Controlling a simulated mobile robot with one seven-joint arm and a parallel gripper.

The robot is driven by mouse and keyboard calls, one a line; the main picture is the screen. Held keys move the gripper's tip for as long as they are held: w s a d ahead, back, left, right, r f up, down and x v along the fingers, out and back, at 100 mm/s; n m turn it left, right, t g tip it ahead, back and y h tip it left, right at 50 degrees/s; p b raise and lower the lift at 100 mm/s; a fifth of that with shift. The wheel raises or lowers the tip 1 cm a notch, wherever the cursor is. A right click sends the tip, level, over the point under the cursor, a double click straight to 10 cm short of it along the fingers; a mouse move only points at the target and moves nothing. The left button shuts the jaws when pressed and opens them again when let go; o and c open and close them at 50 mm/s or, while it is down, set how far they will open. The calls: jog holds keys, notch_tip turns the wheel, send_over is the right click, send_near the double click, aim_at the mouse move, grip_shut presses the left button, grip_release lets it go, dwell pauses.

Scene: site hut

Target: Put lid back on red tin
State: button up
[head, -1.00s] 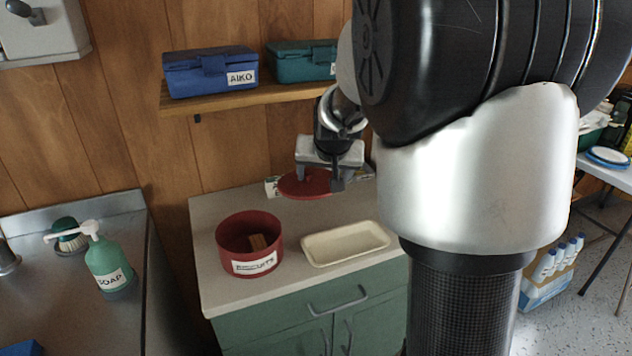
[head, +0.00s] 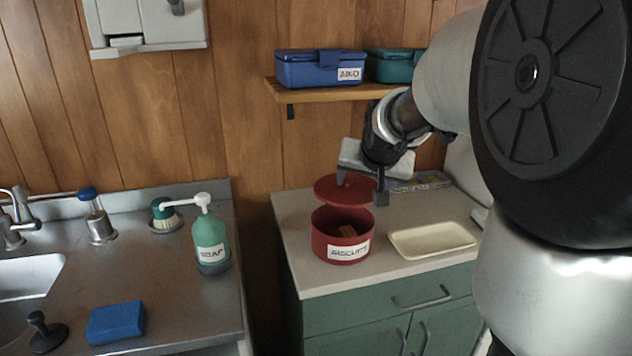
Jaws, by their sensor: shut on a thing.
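In the head view the lid shows above and slightly behind the tin's opening, apart from the rim. The exact height of the gap is hard to tell. The lid's knob is partly hidden by the fingers.
A cream tray (head: 432,240) lies right of the tin. A shelf (head: 345,93) above holds a blue box (head: 305,70) and a teal box (head: 392,66). Left are a soap bottle (head: 210,238), a blue sponge (head: 116,322) and a sink (head: 28,280). A gap separates the two counters.

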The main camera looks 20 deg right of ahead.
jog(key=shift+s+a, duration=0.15)
jog(key=shift+a, duration=0.35)
jog(key=shift+f+b, duration=2.6)
jog(key=shift+f, duration=0.55)
jog(key=shift+f+b, duration=0.2)
jog(key=shift+b, duration=0.1)
jog(key=o, duration=1.3)
jog(key=shift+o, duration=0.2)
jog(key=shift+r, duration=0.1)
jog(key=shift+r+p, duration=2.7)
jog(key=shift+r, duration=0.75)
